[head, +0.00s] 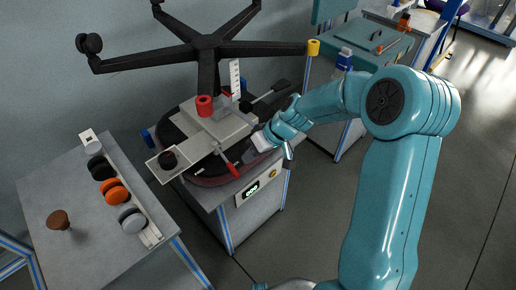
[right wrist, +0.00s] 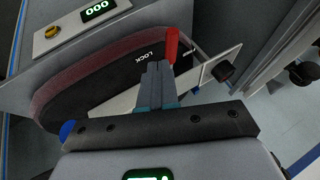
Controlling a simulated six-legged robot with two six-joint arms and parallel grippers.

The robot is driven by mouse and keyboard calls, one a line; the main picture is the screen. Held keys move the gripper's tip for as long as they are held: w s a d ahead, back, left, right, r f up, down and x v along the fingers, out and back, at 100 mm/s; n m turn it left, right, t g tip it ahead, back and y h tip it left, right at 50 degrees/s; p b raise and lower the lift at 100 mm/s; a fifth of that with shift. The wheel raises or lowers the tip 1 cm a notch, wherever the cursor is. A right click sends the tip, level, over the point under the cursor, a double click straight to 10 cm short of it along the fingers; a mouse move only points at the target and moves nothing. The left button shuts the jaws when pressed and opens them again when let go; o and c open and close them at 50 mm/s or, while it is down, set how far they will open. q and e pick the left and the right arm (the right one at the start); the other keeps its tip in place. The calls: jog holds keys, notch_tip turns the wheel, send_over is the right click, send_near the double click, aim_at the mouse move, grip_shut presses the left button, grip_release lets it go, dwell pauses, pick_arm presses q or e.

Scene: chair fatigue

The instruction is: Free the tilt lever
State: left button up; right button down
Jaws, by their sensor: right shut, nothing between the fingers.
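An upturned office chair with a black star base (head: 207,42) rests seat-down on a test stand, with its grey mechanism plate (head: 205,132) on the dark cushion. A red-handled lever (head: 231,167) sticks out from the mechanism's front side. It also shows in the right wrist view (right wrist: 172,45), beside the word LOCK on the seat underside. A black-ended lever (head: 279,88) is on the far side. My right gripper (head: 250,155) is shut and empty, close to the red lever; in the right wrist view its fingers end beside the red handle, and contact is unclear. My left gripper is out of view.
A grey side table (head: 80,215) at left holds orange, black and grey casters and a brown knob (head: 59,220). The stand's front has a counter display (head: 250,189) and a yellow button. A teal workbench (head: 370,50) with tools stands behind. Floor at right is open.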

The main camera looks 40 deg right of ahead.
jog(key=shift+x, duration=1.7)
jog(key=shift+w, duration=0.1)
